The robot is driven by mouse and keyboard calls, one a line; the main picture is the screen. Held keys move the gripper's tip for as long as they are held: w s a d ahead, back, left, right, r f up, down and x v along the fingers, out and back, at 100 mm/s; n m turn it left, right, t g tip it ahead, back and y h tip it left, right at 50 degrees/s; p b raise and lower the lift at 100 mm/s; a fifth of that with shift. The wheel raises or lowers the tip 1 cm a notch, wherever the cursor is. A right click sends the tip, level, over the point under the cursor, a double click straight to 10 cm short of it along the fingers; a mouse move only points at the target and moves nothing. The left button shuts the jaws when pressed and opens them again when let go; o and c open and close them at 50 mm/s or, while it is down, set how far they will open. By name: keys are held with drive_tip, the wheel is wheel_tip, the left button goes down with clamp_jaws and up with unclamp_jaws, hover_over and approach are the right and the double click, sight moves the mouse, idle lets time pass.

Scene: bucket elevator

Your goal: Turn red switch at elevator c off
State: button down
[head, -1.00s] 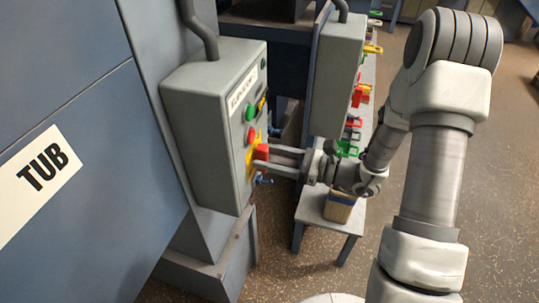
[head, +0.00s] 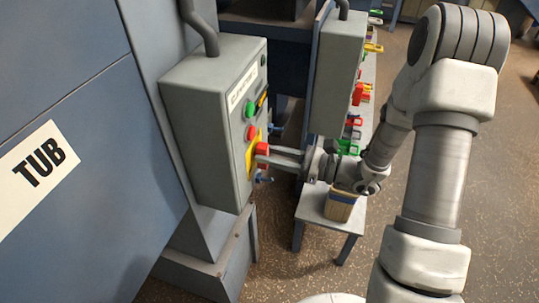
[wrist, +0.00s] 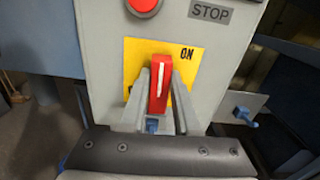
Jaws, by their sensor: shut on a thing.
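The red switch (head: 262,148) is a red handle on a yellow plate (head: 250,157), on the front of a grey control box (head: 205,110). The letter on the box's label cannot be read. In the wrist view the red switch (wrist: 160,83) stands nearly upright, its white line leaning slightly right, and "ON" is printed at the plate's upper right. My gripper (head: 272,155) reaches in from the right and is shut on the switch. In the wrist view my gripper (wrist: 160,100) has one finger on each side of the handle.
A red button (wrist: 143,5) and a STOP label (wrist: 210,12) sit above the switch. A green button (head: 251,107) is higher on the box. A second grey box (head: 337,75) stands behind. A small bench (head: 318,214) carries a wooden-looking block (head: 340,205).

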drive_tip(key=n+b, duration=0.5)
drive_tip(key=b, duration=0.3)
drive_tip(key=f+n+b, duration=0.1)
drive_tip(key=n+b, duration=0.5)
drive_tip(key=b, duration=0.2)
drive_tip(key=s+n+b, duration=0.1)
drive_tip(key=n+b, duration=0.5)
drive_tip(key=b, duration=0.2)
drive_tip(key=shift+a+f, duration=0.2)
drive_tip(key=shift+r+n, duration=0.1)
drive_tip(key=shift+n, duration=0.2)
drive_tip(key=c, duration=0.6)
unclamp_jaws()
drive_tip(key=shift+c, duration=0.2)
drive_tip(key=shift+d, duration=0.1)
